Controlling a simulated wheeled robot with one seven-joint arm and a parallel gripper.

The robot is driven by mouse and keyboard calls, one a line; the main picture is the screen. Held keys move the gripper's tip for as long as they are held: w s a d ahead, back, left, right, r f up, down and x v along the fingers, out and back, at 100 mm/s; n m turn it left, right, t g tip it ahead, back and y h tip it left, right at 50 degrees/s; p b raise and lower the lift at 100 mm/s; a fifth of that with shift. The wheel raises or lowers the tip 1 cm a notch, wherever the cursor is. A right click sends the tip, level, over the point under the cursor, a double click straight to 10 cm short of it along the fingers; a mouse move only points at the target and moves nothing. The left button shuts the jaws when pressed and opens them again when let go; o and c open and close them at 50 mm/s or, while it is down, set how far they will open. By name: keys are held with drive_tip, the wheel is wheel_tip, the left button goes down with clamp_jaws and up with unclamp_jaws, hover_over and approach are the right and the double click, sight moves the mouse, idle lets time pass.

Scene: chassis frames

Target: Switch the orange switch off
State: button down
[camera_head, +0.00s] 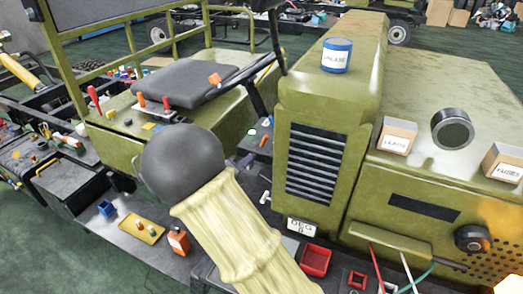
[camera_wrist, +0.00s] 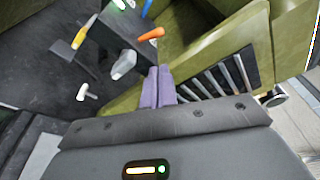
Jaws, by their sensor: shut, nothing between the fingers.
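An orange-handled lever (camera_wrist: 151,34), which looks like the orange switch, stands on a dark panel in the wrist view, close to the green hood's grille. Which way it is set I cannot tell. My gripper (camera_wrist: 159,78) shows as two purple-grey fingers pressed together and empty, below and slightly right of the orange handle, apart from it in the picture. In the head view a small orange piece (camera_head: 265,140) beside the grille may be the same switch. My gripper is hidden behind my arm in the head view.
In the wrist view, a grey-white lever (camera_wrist: 124,64), a yellow-handled lever (camera_wrist: 85,34), a blue handle (camera_wrist: 147,8) and a white T-shaped piece (camera_wrist: 85,92) surround it. The slatted grille (camera_wrist: 220,80) lies close right. A black steering column (camera_head: 277,40) stands beside the hood.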

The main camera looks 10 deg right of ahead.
sight(265, 154)
drive_tip(key=p+x, duration=0.4)
drive_tip(key=x, duration=0.5)
drive_tip(key=shift+d+r, duration=0.1)
drive_tip(key=shift+r, duration=0.05)
drive_tip(key=shift+w+d, duration=0.3)
drive_tip(key=shift+w, duration=0.05)
